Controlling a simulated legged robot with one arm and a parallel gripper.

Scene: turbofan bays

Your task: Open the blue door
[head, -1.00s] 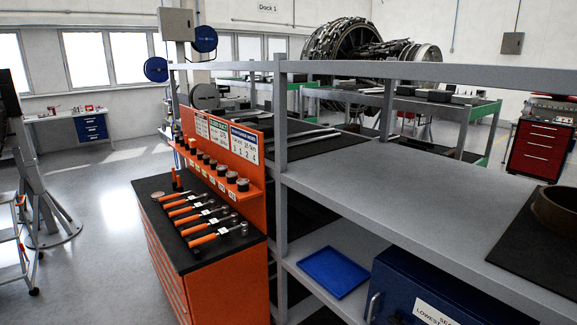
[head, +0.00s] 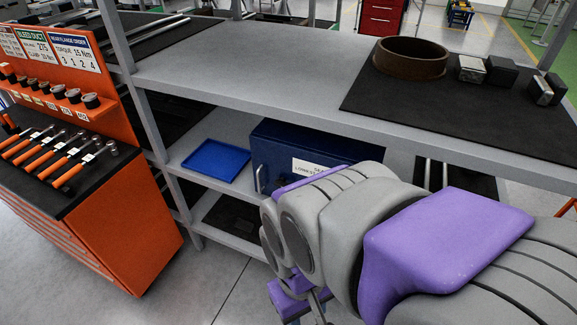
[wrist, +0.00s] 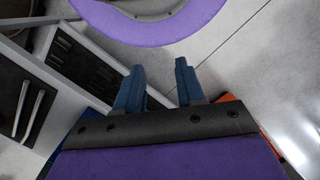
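The dark blue cabinet (head: 283,145) sits on the shelf below the grey worktop in the head view, its front partly hidden by my arm. A pale vertical handle (head: 259,179) shows at its left side. A white label (head: 312,168) is on its front, partly covered. The cabinet looks shut. My gripper (wrist: 160,84) shows in the wrist view with its two blue fingers apart and nothing between them. I cannot make out the handle in the wrist view, and the fingertips are not clear in the head view.
A blue tray (head: 215,160) lies left of the cabinet. An orange tool cart (head: 120,235) stands at the left. A brown ring (head: 410,62) and metal blocks rest on a black mat (head: 470,112) on the worktop. Floor is clear between the cart and my arm.

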